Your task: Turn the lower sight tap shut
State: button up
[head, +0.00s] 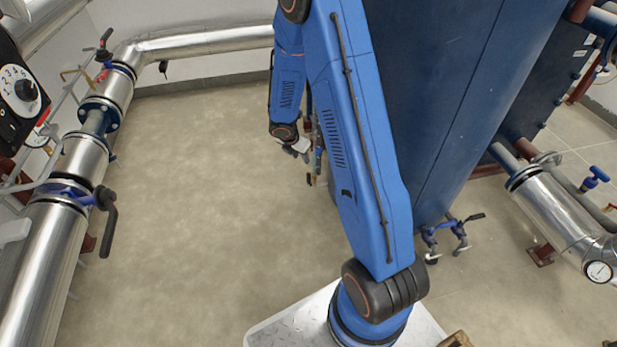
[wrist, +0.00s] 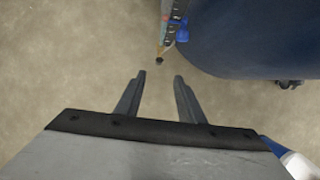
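A narrow sight gauge with a scale strip (wrist: 167,10) shows at the top of the wrist view, beside the rounded dark blue vessel (wrist: 250,40). At its near end is a tap with a blue part (wrist: 182,34) and a brass fitting ending in a small dark tip (wrist: 159,61). I cannot tell the tap's turn position. My gripper (wrist: 159,78) is open and empty; its two fingers are apart, with the dark tip just ahead of the gap. In the head view my gripper (head: 301,150) hangs left of the gauge, which my arm partly hides.
A silver pipe line with valves (head: 85,155) runs along the left. A tall dark blue unit (head: 440,90) stands behind my arm, with small blue fittings (head: 445,232) at its foot. Another silver pipe (head: 560,215) is at right. The floor at left centre is clear.

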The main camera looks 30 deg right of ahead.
aim_at(308, 174)
jog(key=x, duration=1.8)
jog(key=shift+s+a+f, duration=0.1)
jog(key=shift+a+f, duration=0.1)
jog(key=shift+f, duration=0.1)
grip_shut()
